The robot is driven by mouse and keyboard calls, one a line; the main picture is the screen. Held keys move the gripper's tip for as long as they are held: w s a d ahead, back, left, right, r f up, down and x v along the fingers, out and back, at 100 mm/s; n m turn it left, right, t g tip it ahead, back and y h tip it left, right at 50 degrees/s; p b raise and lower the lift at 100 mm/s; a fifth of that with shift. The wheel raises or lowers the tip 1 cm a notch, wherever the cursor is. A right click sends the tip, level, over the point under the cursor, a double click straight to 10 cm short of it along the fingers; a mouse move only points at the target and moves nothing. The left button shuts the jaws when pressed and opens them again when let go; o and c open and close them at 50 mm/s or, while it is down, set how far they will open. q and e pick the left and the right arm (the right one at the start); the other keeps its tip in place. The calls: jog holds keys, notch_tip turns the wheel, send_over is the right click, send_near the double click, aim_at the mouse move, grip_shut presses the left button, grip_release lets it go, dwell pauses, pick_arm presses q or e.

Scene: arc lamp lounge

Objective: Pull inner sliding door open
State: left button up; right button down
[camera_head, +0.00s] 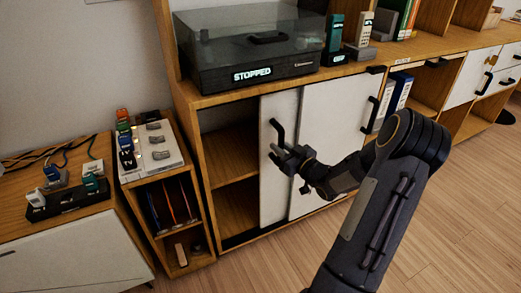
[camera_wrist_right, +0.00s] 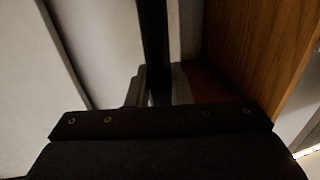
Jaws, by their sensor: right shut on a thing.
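The white inner sliding door (camera_head: 273,185) shows as a narrow strip in the wooden cabinet, left of and partly hidden behind the white outer door (camera_head: 335,125). Its black bar handle (camera_head: 276,128) stands upright near its left edge. My right gripper (camera_head: 279,153) is shut on the lower part of this handle. In the right wrist view the handle (camera_wrist_right: 155,45) runs upright between my two fingers (camera_wrist_right: 156,88), with the pale inner door (camera_wrist_right: 110,45) behind it. My left gripper is not in view.
Open wooden shelves (camera_head: 232,165) lie left of the inner door. A turntable case (camera_head: 250,50) reading STOPPED stands on the cabinet top. The outer door's handle (camera_head: 370,115) sticks out near my right forearm. A small shelf unit (camera_head: 160,185) stands at the left; wooden floor (camera_head: 270,255) is clear in front.

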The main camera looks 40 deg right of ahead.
jog(key=shift+s+d, duration=0.2)
jog(key=shift+d, duration=0.6)
jog(key=shift+s+d, duration=0.2)
jog(key=shift+d, duration=0.55)
jog(key=c, duration=1.3)
grip_release()
jog(key=shift+c, duration=0.2)
jog(key=s+p, duration=0.2)
jog(key=s, duration=0.5)
jog(key=shift+s+a, duration=0.2)
jog(key=shift+s, duration=0.15)
jog(key=shift+s, duration=0.15)
